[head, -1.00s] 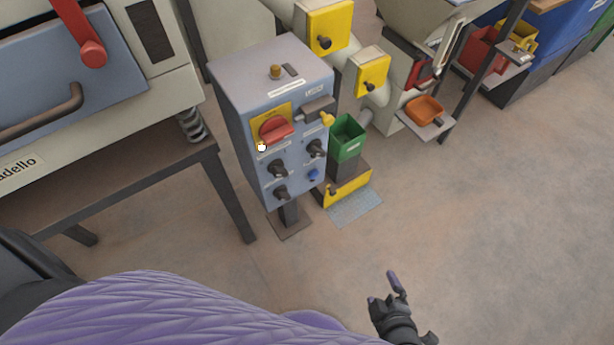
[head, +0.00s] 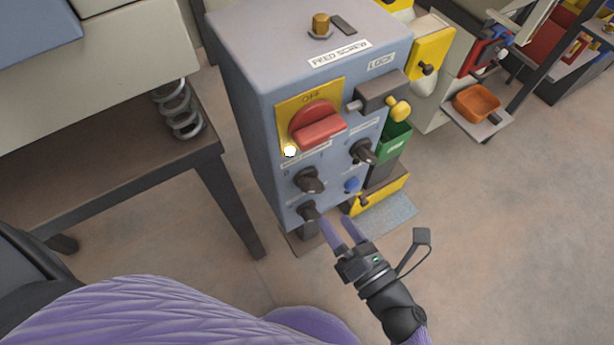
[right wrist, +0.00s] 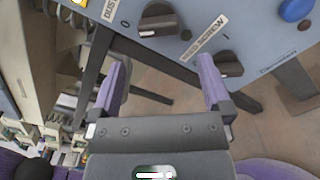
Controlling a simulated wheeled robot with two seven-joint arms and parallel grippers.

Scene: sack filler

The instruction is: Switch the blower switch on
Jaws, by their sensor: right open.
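The blue-grey control box (head: 255,160) stands in the middle of the head view. Its front carries a black rotary switch at upper left (head: 308,180), one at right (head: 362,151) and one at lower left (head: 308,211). I cannot read which is the blower switch. In the right wrist view, one black switch (right wrist: 158,20) sits near a partly cut label starting "DUST", another (right wrist: 230,63) by a "FEED SCREW" label. My right gripper (head: 339,222) is open and empty, just in front of and below the box's lower front, apparently touching nothing. My left gripper is out of view.
A large red rotary handle (head: 316,124) on a yellow plate marked OFF, a yellow-ended lock part (head: 400,110) and a blue button (head: 351,185) share the panel. A table (head: 150,170) stands left, a green bin (head: 390,150) behind right.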

